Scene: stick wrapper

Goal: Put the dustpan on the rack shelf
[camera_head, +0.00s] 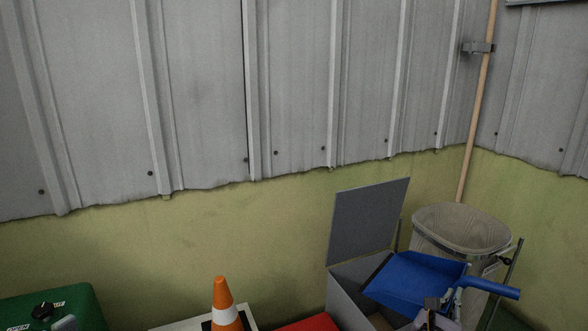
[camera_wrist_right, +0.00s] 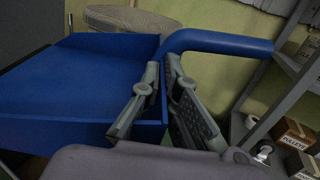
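The blue dustpan (camera_head: 412,278) is at the lower right of the head view, with its tubular handle (camera_head: 490,287) pointing right. My right gripper (camera_head: 437,318) is at the dustpan's handle end, partly cut off by the lower edge. In the right wrist view, the fingers (camera_wrist_right: 168,90) stand on both sides of the dustpan's rear wall (camera_wrist_right: 85,133), close to the handle's base, and grip it. A grey metal rack (camera_wrist_right: 285,75) with shelves is at the right of the wrist view. My left gripper is not in view.
A grey open-lidded box (camera_head: 367,225) stands behind the dustpan, near a round-topped bin (camera_head: 462,230). An orange cone (camera_head: 225,305) and a green case (camera_head: 50,308) are at lower left. Small cardboard boxes (camera_wrist_right: 292,132) sit on the rack.

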